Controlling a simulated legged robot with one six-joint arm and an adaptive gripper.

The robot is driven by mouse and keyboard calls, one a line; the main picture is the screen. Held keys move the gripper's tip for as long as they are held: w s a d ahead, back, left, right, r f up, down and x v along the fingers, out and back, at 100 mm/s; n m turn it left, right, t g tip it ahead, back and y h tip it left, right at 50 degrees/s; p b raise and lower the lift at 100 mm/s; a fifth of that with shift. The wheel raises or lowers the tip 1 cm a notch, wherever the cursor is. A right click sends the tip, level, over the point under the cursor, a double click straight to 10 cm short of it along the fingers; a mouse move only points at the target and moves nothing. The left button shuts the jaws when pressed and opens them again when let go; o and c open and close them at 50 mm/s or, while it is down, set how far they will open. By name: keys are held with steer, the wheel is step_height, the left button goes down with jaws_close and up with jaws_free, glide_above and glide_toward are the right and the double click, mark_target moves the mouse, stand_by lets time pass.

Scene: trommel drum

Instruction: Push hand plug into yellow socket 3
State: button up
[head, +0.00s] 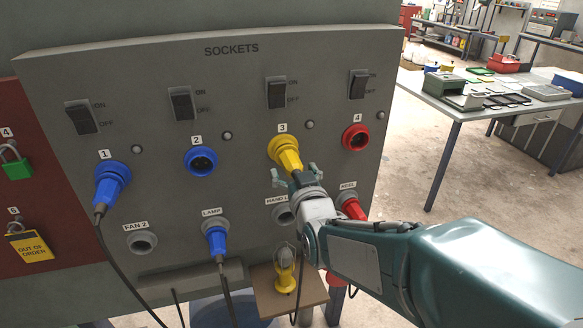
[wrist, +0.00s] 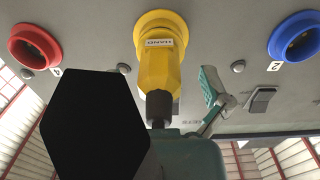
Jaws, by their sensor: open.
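The yellow hand plug (wrist: 160,72), labelled HAND, sits with its front end in the round yellow socket 3 (wrist: 159,20). How deep it is in cannot be told. In the head view the plug (head: 290,161) points out from yellow socket 3 (head: 275,145) toward my gripper (head: 297,175). My gripper's jaws are open around or just behind the plug's rear end. In the wrist view one green finger (wrist: 211,87) stands apart to the right of the plug, with a gap. The plug's dark rear end (wrist: 159,106) is partly hidden by my gripper.
Blue socket 2 (head: 201,161) is empty, and red socket 4 (head: 356,138) looks empty. A blue plug (head: 112,184) is in socket 1. Switches (head: 276,93) line the panel above. A small shelf (head: 260,283) with a yellow item (head: 286,277) is below. Cables hang in front.

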steer(key=v, duration=0.6)
steer(key=shift+s, duration=0.1)
steer(key=s+d+f+m+g+h, duration=0.1)
steer(key=s+d+f+g+h, duration=0.1)
steer(key=s+d+g, duration=0.3)
steer(key=s+d+f+m+g+h, duration=0.2)
steer(key=s+d+g, duration=0.4)
steer(key=s, duration=0.8)
steer(key=shift+d+f+g+h, duration=0.3)
steer(key=shift+d+f, duration=0.5)
steer(key=shift+d, duration=0.15)
